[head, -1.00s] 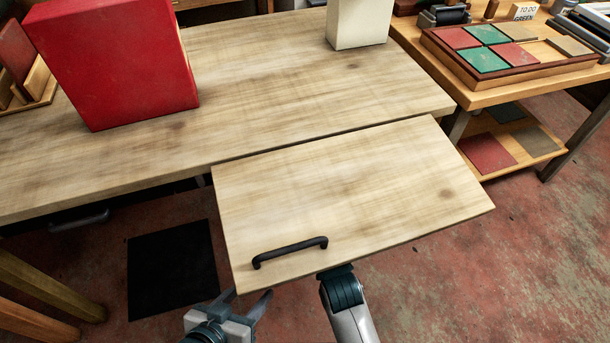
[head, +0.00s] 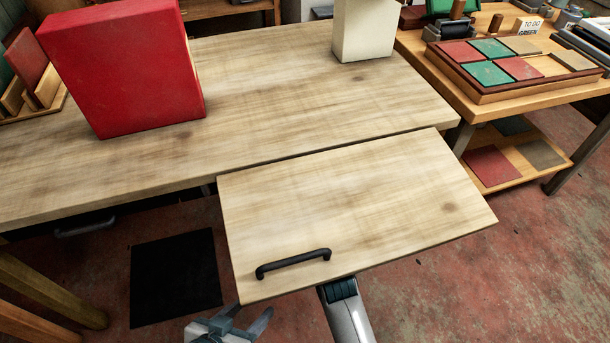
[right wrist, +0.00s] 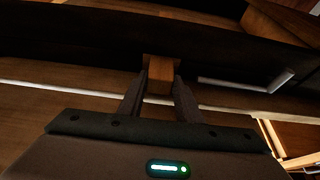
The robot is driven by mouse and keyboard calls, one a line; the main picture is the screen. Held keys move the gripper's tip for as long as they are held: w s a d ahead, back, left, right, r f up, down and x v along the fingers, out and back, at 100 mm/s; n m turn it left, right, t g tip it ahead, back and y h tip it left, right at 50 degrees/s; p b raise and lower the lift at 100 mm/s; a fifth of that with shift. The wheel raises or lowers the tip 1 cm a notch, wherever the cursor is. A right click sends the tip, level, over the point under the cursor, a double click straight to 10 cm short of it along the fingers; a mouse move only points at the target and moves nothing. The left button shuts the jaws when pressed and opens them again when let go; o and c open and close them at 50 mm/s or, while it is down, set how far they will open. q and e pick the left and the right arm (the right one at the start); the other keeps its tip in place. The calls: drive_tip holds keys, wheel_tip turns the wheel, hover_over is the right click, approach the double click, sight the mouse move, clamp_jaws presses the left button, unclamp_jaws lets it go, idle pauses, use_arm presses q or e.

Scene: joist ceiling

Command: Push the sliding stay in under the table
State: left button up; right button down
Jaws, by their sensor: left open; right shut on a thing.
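The pale wooden table (head: 290,80) has a leaf (head: 350,205) standing out level from its front edge, with a dark handle (head: 293,263) on it. In the right wrist view, my right gripper (right wrist: 161,84) is shut on the end of a brown wooden bar, which looks like the sliding stay (right wrist: 160,68). The leaf hides this gripper and the stay in the head view, where only my right forearm shows below the leaf's front edge. My left gripper (head: 243,322) is open and empty, just off the leaf's near left corner.
A red box (head: 125,70) and a cream block (head: 362,28) stand on the table. A side table at the right holds a tray (head: 480,95) of coloured tiles. A black mat (head: 175,277) lies on the floor at left. Wooden legs (head: 45,290) stand at lower left.

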drive_tip(key=c, duration=1.3)
unclamp_jaws()
drive_tip(key=shift+w+r, duration=0.1)
drive_tip(key=shift+w, duration=0.05)
drive_tip(key=shift+c, duration=0.2)
drive_tip(key=shift+o, duration=0.3)
drive_tip(key=shift+w, duration=0.1)
use_arm(q)
drive_tip(key=shift+w, duration=0.2)
use_arm(e)
drive_tip(key=shift+s, duration=0.2)
use_arm(q)
drive_tip(key=shift+w+d+r+t, duration=0.1)
drive_tip(key=shift+w+r+t, duration=0.15)
drive_tip(key=shift+r+t, duration=0.05)
use_arm(e)
drive_tip(key=v, duration=1.7)
use_arm(q)
drive_tip(key=shift+f, duration=0.1)
